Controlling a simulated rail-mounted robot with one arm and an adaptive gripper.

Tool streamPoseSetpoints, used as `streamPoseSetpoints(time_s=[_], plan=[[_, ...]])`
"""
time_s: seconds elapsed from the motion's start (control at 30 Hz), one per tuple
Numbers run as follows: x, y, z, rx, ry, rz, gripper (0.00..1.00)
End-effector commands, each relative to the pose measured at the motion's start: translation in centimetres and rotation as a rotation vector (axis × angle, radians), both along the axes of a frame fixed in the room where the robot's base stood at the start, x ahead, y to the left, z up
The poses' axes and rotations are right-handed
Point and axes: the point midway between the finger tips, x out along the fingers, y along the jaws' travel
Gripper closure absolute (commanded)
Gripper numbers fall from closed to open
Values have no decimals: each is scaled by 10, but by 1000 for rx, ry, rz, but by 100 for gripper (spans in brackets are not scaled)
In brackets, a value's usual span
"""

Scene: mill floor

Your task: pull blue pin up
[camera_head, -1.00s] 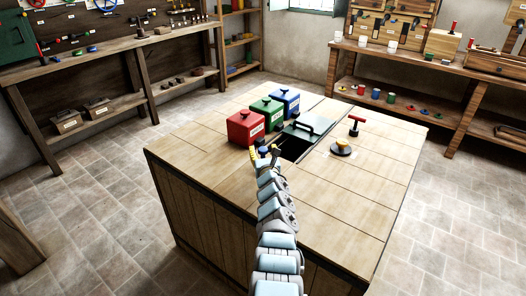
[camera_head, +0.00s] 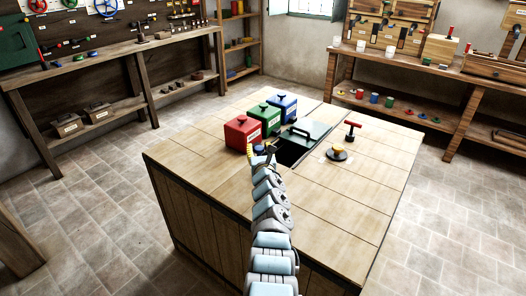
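A small blue knob-like piece (camera_head: 259,149), which looks like the blue pin, shows just in front of the red box on the wooden block table. My gripper (camera_head: 261,155) is at this blue piece, with its dark and yellow parts around or beside it. It partly hides the piece's lower part. At this size I cannot tell whether the fingers touch the pin or are closed on it.
Red (camera_head: 242,133), green (camera_head: 264,118) and blue (camera_head: 282,105) boxes stand in a row behind my gripper. Right of them is a dark opening (camera_head: 289,153) with a green handled lid (camera_head: 305,133). The table's front right is clear.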

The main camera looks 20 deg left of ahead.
Motion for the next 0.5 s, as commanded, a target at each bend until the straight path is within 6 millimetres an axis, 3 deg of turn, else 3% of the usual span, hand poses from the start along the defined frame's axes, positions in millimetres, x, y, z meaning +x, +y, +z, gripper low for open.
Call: streamPoseSetpoints(time_s=[0.07, 0.5], plan=[[1, 0, 5, 1, -5, 0, 35], [-1, -1, -2, -4, 4, -1, 35]])
